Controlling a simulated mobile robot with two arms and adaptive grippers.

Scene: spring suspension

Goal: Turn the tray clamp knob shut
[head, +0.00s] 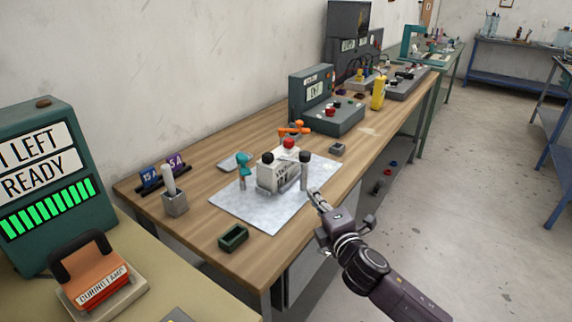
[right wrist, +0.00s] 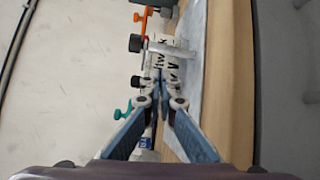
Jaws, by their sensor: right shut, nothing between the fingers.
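A pale grey block-shaped fixture (head: 277,176) stands on a white sheet (head: 232,203) on the wooden bench. It carries a black knob (head: 267,158) and a red knob (head: 289,143). A grey post with a black top (head: 305,157) stands at its right side; that black top also shows in the right wrist view (right wrist: 135,43). I cannot tell which is the tray clamp knob. My right gripper (head: 314,195) is shut and empty, just in front of the post; in the right wrist view its fingertips (right wrist: 163,82) meet before the lettered fixture. My left gripper is out of view.
A teal clamp (head: 243,161) and an orange clamp (head: 294,130) stand left of and behind the fixture. A dark green tray (head: 233,237) lies near the front edge. A grey holder (head: 174,203) is at left, a green-grey instrument (head: 325,100) behind.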

